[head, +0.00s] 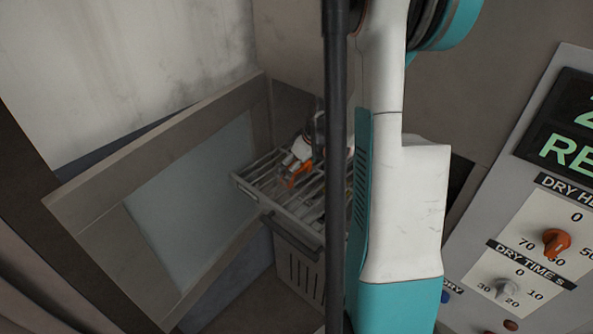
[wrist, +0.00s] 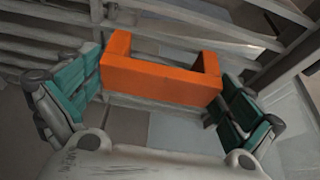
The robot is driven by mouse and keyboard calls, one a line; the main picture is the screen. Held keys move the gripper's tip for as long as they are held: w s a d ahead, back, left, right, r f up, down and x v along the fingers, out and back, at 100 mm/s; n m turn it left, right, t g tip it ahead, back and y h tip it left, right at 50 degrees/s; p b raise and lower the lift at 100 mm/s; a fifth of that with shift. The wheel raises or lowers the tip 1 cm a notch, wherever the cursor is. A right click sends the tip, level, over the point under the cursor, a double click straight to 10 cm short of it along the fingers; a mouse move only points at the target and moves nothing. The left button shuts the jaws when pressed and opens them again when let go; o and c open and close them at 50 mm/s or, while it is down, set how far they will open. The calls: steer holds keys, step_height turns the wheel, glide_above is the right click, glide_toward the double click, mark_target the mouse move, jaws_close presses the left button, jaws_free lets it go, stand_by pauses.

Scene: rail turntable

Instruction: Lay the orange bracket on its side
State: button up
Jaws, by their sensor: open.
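The orange bracket (wrist: 160,78) is a U-shaped block in the wrist view, and a small part of it (head: 298,172) shows in the head view on the slatted rack (head: 245,184). My gripper (wrist: 163,92) is open, with one teal-padded finger at each end of the bracket. The bracket lies between the fingers, with its long face towards the wrist camera. The left pad looks very close to the bracket's left end; I cannot tell whether either pad touches. My arm and a dark post hide much of the rack in the head view.
An open framed door (head: 190,165) with a pale pane stands left of the rack. A dark handle bar (head: 290,237) runs along the rack's front. A control panel (head: 525,235) with knobs and a display stands at the right. Rack bars (wrist: 55,40) lie close around my fingers.

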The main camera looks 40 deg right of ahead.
steer(key=c, duration=1)
